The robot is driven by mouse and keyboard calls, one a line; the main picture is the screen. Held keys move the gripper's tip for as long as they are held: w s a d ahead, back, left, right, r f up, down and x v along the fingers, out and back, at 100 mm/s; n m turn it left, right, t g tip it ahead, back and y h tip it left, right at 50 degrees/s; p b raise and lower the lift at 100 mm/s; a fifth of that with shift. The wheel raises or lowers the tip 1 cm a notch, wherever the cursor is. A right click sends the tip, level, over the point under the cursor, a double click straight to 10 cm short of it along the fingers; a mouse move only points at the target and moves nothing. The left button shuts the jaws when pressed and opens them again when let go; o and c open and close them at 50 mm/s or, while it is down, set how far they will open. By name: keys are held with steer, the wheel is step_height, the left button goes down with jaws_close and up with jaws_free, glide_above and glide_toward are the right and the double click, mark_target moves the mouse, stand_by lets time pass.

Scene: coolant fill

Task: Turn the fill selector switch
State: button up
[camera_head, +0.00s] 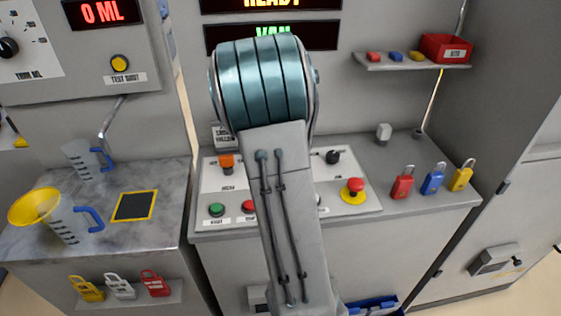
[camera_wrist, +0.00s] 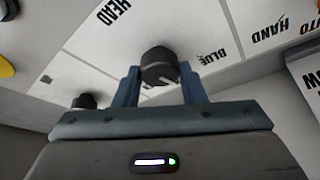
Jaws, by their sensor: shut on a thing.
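A black selector knob (camera_wrist: 157,62) stands on the white panel in the wrist view, beside a label that reads BLUE. A pale pointer line shows on its face. My gripper (camera_wrist: 160,72) has its two blue fingers on either side of this knob, shut on it. In the head view my arm covers the middle of the control panel, hiding my gripper and this knob. I cannot tell from the labels alone that it is the fill selector.
A second black knob (camera_wrist: 85,101) is close by on the panel. In the head view, a red emergency button (camera_head: 354,187), an orange switch (camera_head: 226,161) and a green button (camera_head: 216,209) surround my arm. Padlocks (camera_head: 432,179) stand on the right.

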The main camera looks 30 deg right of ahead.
steer(key=shift+w+a+m+g, duration=0.15)
steer(key=shift+m+g, duration=0.25)
steer(key=shift+m, duration=0.7)
steer(key=o, duration=1)
steer(key=b+v, duration=0.1)
steer(key=v, duration=1.2)
steer(key=shift+a+r, duration=0.3)
steer(key=shift+a, duration=0.05)
